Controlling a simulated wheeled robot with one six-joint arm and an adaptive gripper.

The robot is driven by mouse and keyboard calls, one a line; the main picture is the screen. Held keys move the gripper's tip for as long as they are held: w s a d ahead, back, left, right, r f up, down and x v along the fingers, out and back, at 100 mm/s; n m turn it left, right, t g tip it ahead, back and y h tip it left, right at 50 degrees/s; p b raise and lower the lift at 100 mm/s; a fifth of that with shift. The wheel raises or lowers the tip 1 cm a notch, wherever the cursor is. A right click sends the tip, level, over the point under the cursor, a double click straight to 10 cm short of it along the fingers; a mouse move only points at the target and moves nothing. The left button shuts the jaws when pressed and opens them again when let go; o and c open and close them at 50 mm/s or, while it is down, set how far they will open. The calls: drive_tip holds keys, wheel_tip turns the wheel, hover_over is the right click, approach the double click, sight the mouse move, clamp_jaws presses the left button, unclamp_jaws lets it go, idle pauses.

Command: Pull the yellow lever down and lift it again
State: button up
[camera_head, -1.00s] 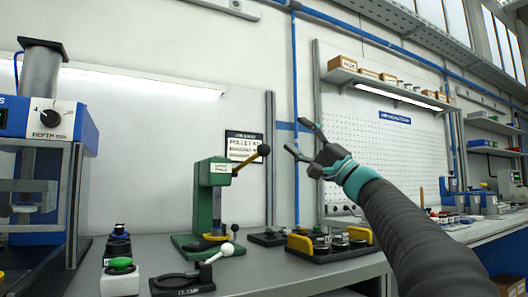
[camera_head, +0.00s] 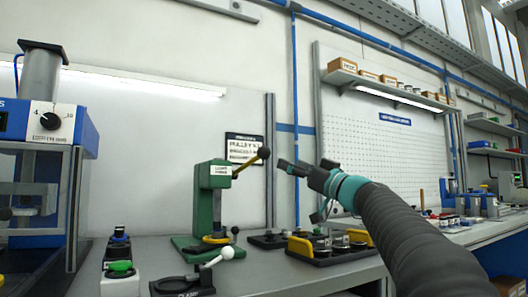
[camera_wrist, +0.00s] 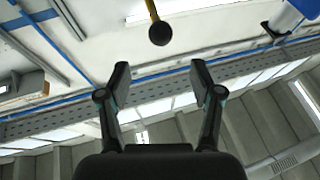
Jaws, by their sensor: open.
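The yellow lever (camera_head: 248,162) sticks up and to the right from the green press (camera_head: 206,205) on the bench, with a black ball (camera_head: 264,153) at its tip. In the wrist view the lever (camera_wrist: 152,10) comes down from the top edge and its black ball (camera_wrist: 160,33) lies beyond the fingertips, roughly between them. My gripper (camera_head: 282,166) is just right of the ball in the head view. Its two fingers (camera_wrist: 159,72) are apart, with nothing between them, and it does not appear to touch the ball.
A black clamp with a white-knobbed handle (camera_head: 222,254) lies in front of the press. A black fixture with yellow ends (camera_head: 301,246) stands to its right. A blue machine (camera_head: 42,121) is at left, beside button boxes (camera_head: 119,268). The air around the ball looks clear.

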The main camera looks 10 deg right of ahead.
sight(269, 153)
drive_tip(key=p+x, duration=0.4)
drive_tip(key=x, duration=0.6)
drive_tip(key=shift+w+a+r, duration=0.1)
drive_tip(key=shift+w+r, duration=0.05)
drive_tip(key=shift+r, duration=0.15)
drive_tip(key=shift+p+x, duration=0.6)
drive_tip(key=shift+x, duration=0.2)
drive_tip(key=shift+f, duration=0.15)
clamp_jaws()
